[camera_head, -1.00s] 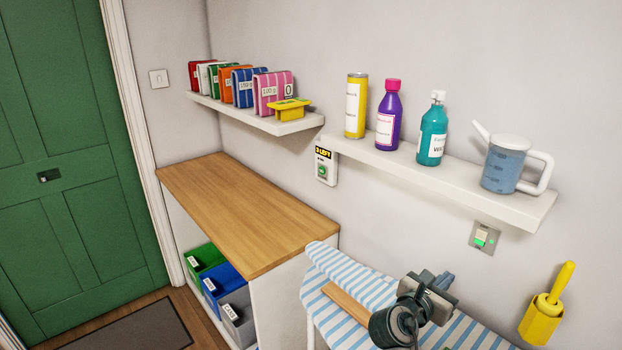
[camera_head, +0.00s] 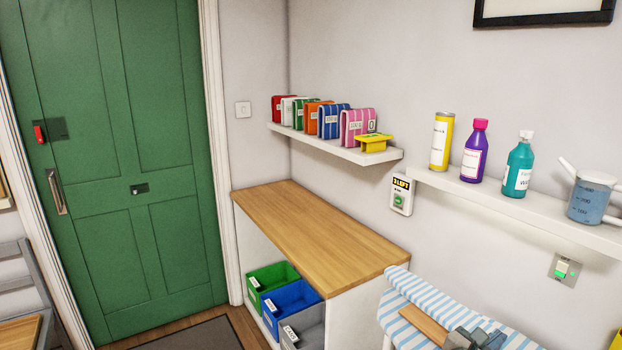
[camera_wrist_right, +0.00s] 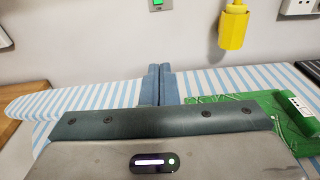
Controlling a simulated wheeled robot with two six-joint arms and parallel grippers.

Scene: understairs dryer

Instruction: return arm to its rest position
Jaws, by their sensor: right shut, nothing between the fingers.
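My right gripper (camera_head: 478,338) shows at the bottom right of the head view, over the blue-and-white striped ironing board (camera_head: 400,282). In the right wrist view its two blue-grey fingers (camera_wrist_right: 160,84) are together with nothing between them, and the striped board (camera_wrist_right: 95,92) lies beyond and below them. A wooden strip (camera_head: 425,325) lies on the board beside the gripper in the head view. My left gripper is in neither view.
A wooden counter (camera_head: 310,232) stands left of the board, with green, blue and grey bins below. Wall shelves (camera_head: 500,205) hold bottles and a jug. A green folded item (camera_wrist_right: 235,125) lies right of the gripper in the wrist view. A grey chair (camera_head: 28,285) stands far left.

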